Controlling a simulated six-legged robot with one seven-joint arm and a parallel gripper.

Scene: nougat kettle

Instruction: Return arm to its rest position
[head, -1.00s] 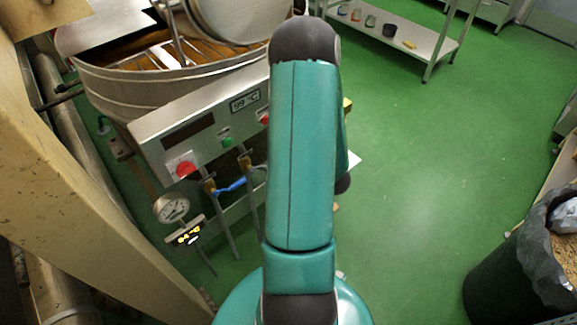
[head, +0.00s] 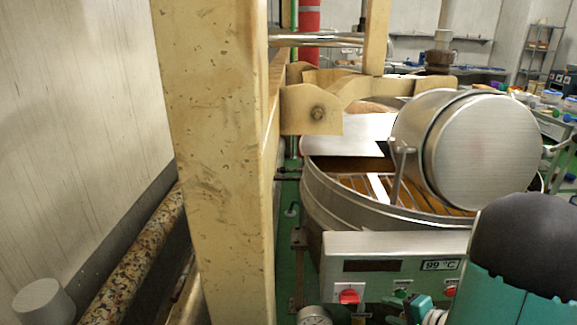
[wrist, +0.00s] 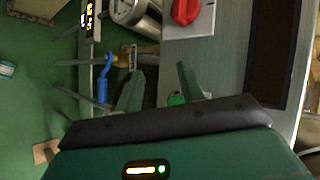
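In the head view my teal arm (head: 532,290) with its dark rounded joint fills the lower right corner. It stands in front of the kettle's control panel. In the wrist view my gripper (wrist: 160,78) shows two green fingers spread apart with nothing held between them. The control panel (wrist: 228,60) with a large red knob (wrist: 186,10) lies beyond the fingers. A green button (wrist: 176,99) shows close by the right finger. The fingers' distance from the panel cannot be told. The gripper's fingers are not clear in the head view.
The round metal kettle (head: 325,198) stands beyond the panel (head: 340,244), with a steel drum (head: 485,140) above it. A beige post (head: 215,150) rises close on the left. A rusty pipe (head: 130,265) runs beside the wall. A blue-handled valve (wrist: 102,88) is near my gripper.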

